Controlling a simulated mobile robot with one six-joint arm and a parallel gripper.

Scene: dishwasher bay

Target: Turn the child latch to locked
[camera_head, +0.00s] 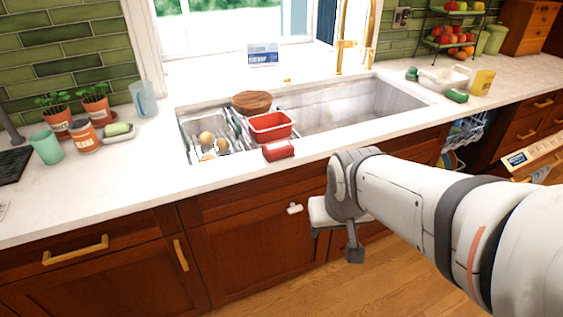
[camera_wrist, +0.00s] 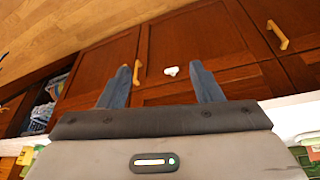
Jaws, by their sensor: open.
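The child latch (camera_head: 294,208) is a small white piece on the upper part of the dark wood cabinet door under the sink. It also shows in the wrist view (camera_wrist: 171,71), between the two finger lines and closer to the right finger. Its exact setting is too small to read. My gripper (camera_head: 335,243) is in front of the cabinets, to the right of the latch and apart from it. In the wrist view my gripper (camera_wrist: 161,68) has its blue-grey fingers spread, with nothing between them but the door beyond.
The white counter (camera_head: 100,195) overhangs the cabinets. A red sponge box (camera_head: 279,149) lies near its front edge by the sink (camera_head: 340,110). Gold handles (camera_head: 181,255) stick out from the doors. The dishwasher (camera_head: 465,135) stands open at right. Wood floor (camera_head: 400,270) is clear.

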